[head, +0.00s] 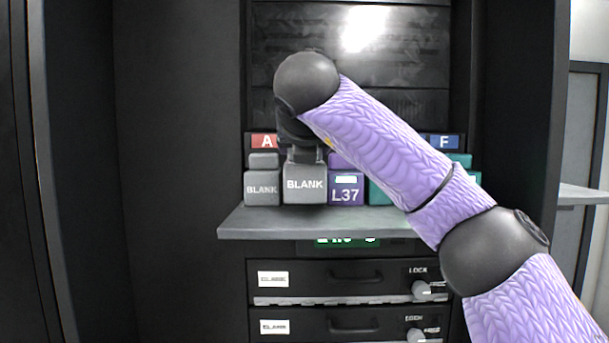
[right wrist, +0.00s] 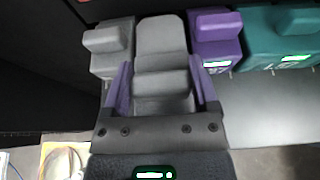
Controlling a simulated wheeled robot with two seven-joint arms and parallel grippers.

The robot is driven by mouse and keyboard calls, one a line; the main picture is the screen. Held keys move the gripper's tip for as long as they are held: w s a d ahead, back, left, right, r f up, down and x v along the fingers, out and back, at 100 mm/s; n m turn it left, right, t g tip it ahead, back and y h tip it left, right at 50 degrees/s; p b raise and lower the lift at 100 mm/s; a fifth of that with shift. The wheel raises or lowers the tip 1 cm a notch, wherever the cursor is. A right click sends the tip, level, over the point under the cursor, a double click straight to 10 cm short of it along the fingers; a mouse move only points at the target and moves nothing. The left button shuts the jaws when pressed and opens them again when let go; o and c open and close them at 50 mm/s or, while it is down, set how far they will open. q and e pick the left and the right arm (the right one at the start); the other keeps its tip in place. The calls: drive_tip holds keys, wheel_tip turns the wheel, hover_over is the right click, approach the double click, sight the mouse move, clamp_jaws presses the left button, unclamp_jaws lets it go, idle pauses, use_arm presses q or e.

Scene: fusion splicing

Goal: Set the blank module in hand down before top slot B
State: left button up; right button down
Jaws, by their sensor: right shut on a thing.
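My right gripper (head: 304,152) is shut on a grey blank module (head: 305,184), which is upright with its BLANK label facing me. In the right wrist view the two purple fingers (right wrist: 161,88) grip this module (right wrist: 160,40) from both sides. It is at the shelf, between another grey blank module (head: 262,188) on the left and the purple L37 module (head: 346,190) on the right. I cannot tell whether its base touches the shelf. The red A label (head: 263,141) shows; the slot B label is hidden behind my right arm. My left gripper is out of view.
A grey shelf (head: 290,225) juts out under the modules. Teal modules (right wrist: 270,38) stand further right, partly behind my arm, below a blue F label (head: 444,141). Drawers with lock knobs (head: 350,278) are below the shelf. Dark cabinet walls flank both sides.

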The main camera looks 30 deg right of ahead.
drive_tip(key=shift+w+d+f, duration=0.1)
drive_tip(key=shift+w+f, duration=0.1)
drive_tip(key=shift+f, duration=0.95)
drive_tip(key=shift+s+r, duration=0.1)
drive_tip(key=shift+s, duration=0.05)
